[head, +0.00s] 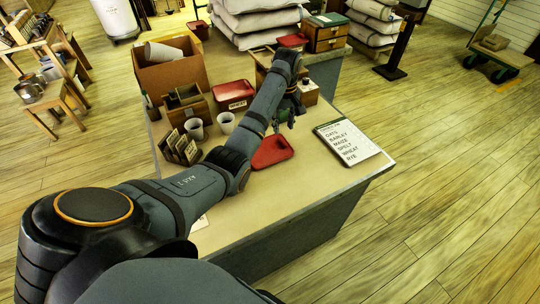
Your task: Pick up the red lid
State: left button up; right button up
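A flat red lid (272,153) lies on the counter, right of my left forearm. My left gripper (284,124) points down above the counter, a little beyond the lid in the picture and apart from it. Its dark fingers look spread, with nothing seen between them. A red bin labelled wheat (234,96) stands left of my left arm. Another red item (293,40) sits at the counter's far end, too small to tell whether it is a lid. My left arm covers part of the counter. My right gripper is not in view.
A crop list board (347,142) lies to the right on the counter (240,240). Two pale cups (227,122), small dark-faced cards (181,147), a wooden caddy (186,107) and a cardboard box (172,72) stand to the left. The near counter is mostly clear.

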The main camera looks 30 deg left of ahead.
aim_at(282, 138)
pick_arm(q)
notch_tip(282, 138, down, 2)
jog(key=shift+s+a+f, duration=0.1)
jog(key=shift+s+a, duration=0.05)
notch_tip(282, 138, down, 4)
jog(key=shift+r, duration=0.15)
grip_shut()
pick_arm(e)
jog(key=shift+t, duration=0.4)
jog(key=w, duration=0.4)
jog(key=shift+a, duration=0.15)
